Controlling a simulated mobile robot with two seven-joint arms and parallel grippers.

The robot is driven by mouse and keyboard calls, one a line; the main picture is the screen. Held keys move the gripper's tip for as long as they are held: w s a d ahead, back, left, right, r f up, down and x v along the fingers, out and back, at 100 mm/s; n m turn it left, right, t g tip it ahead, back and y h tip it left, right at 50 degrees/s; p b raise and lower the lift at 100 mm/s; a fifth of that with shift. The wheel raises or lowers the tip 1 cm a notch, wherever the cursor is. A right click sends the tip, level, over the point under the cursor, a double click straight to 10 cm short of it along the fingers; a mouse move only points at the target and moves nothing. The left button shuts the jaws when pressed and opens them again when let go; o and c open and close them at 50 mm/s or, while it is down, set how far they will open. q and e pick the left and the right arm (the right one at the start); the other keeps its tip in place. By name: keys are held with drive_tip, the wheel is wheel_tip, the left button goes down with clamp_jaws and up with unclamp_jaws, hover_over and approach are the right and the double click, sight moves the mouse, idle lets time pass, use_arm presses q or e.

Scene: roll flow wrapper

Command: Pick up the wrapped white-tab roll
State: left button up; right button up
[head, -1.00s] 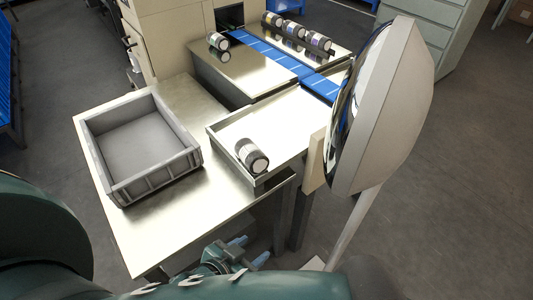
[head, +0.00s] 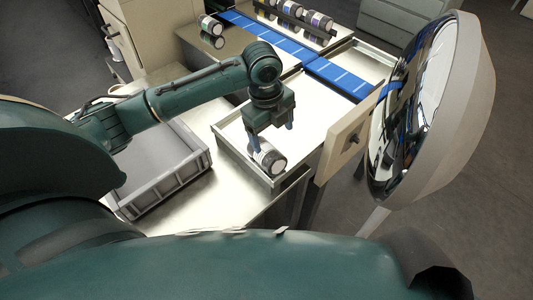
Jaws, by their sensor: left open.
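A wrapped roll (head: 268,160) with a pale end face lies on its side at the near corner of the shallow metal tray (head: 228,147). Its tab is too small to make out. My left gripper (head: 270,138) points down directly over this roll, with its fingers spread and their tips close to it. I cannot tell whether the fingers touch the roll. My right gripper is out of view.
A grey crate (head: 190,178) stands left of the tray, partly behind my left arm. A blue conveyor (head: 290,46) runs behind. A large round mirror (head: 400,120) stands at the right.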

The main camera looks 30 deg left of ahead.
sight(266, 149)
use_arm(q)
drive_tip(key=shift+m+g+y, duration=0.3)
drive_tip(key=shift+m+y, duration=0.1)
drive_tip(key=shift+m, duration=0.1)
drive_tip(key=f, duration=0.1)
drive_tip(key=a+f, duration=0.1)
drive_tip(key=f, duration=0.1)
drive_tip(key=a+f, duration=0.1)
drive_tip(key=f, duration=0.1)
drive_tip(key=shift+w, duration=0.2)
drive_tip(key=f, duration=0.5)
drive_tip(key=shift+w+a, duration=0.15)
drive_tip(key=shift+w, duration=0.25)
drive_tip(key=shift+f, duration=0.35)
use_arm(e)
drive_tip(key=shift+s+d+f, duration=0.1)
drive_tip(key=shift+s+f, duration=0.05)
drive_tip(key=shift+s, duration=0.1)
